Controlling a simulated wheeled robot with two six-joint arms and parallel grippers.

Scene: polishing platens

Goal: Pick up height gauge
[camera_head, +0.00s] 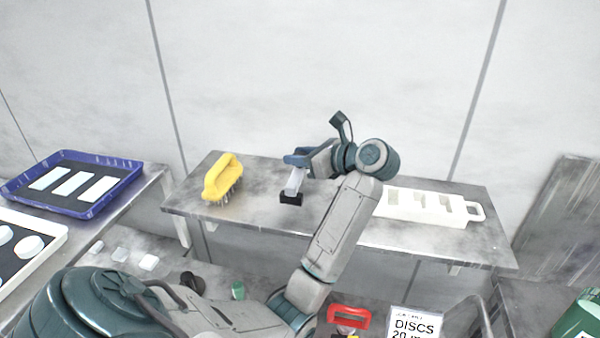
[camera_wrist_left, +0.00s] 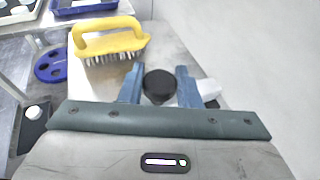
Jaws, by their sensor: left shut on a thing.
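The height gauge (camera_head: 291,197) shows in the head view as a pale upright piece on a black block, at the middle of the metal shelf. My left gripper (camera_head: 299,161) is at its upper end, with its blue fingers shut on it. In the left wrist view a round black part of the height gauge (camera_wrist_left: 159,85) sits between the two fingertips of the left gripper (camera_wrist_left: 160,88). I cannot tell whether the black block touches the shelf. My right gripper is in neither view.
A yellow-handled brush (camera_head: 222,178) stands left on the shelf (camera_head: 262,217). A white slotted rack (camera_head: 425,207) is to the right. A blue tray (camera_head: 127,177) with white strips lies far left. A red-handled item (camera_head: 348,315) and a DISCS sign (camera_head: 415,324) are below.

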